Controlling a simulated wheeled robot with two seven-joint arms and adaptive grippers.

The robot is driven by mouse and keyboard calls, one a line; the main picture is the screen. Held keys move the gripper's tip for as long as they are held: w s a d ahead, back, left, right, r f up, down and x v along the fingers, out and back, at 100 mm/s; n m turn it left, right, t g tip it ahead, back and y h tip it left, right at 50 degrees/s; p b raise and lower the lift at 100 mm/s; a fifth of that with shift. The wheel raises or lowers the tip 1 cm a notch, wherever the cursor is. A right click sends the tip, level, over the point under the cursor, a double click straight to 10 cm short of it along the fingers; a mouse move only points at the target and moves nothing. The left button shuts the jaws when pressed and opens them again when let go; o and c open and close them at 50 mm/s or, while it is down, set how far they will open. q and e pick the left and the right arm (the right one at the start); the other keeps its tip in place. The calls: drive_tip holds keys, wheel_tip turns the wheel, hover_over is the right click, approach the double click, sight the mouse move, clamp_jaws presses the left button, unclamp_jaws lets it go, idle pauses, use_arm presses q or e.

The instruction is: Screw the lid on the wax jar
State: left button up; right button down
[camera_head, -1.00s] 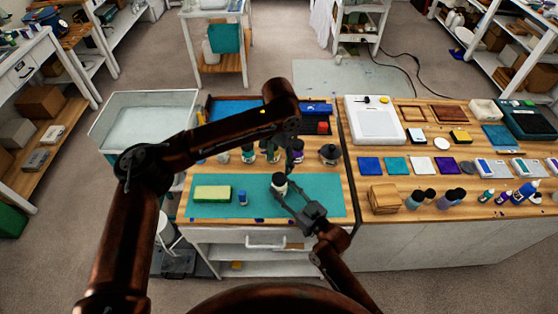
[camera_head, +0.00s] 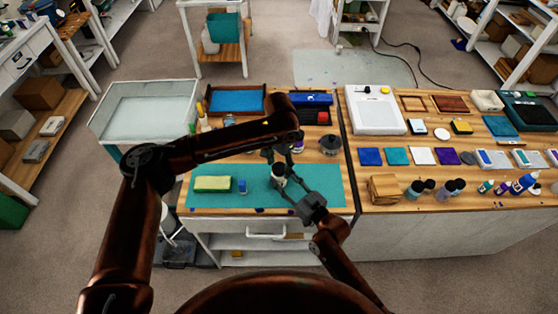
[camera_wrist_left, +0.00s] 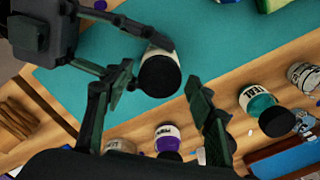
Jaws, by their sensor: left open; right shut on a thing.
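The wax jar (camera_head: 280,180) stands on the teal mat (camera_head: 322,182). In the left wrist view the white jar (camera_wrist_left: 149,51) shows a dark round top (camera_wrist_left: 160,76); I cannot tell whether this lid is fully seated. My right gripper (camera_head: 283,190) is shut on the jar's side, and it reaches in from the upper left in the left wrist view. My left gripper (camera_head: 282,155) is open just above the jar. Its fingers (camera_wrist_left: 162,82) stand on either side of the dark top, apart from it.
A yellow-green sponge (camera_head: 212,183) and a small blue item (camera_head: 242,187) lie left on the mat. Behind the jar are a teal-labelled jar (camera_wrist_left: 258,102), a purple jar (camera_wrist_left: 167,138) and a dark round pot (camera_head: 330,144). Wooden blocks (camera_head: 384,188) stand to the right.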

use_arm(q)
drive_tip(key=shift+c, duration=0.6)
drive_tip(key=c, duration=1.1)
drive_tip(key=shift+o, duration=0.2)
drive_tip(key=shift+f+m, duration=0.1)
drive_tip(key=shift+m, duration=0.9)
drive_tip(key=o, duration=1.3)
drive_tip(key=shift+o, duration=0.2)
use_arm(e)
drive_tip(key=c, duration=1.1)
unclamp_jaws()
drive_tip(key=shift+c, duration=0.2)
use_arm(q)
wheel_tip(320, 180, up, 12)
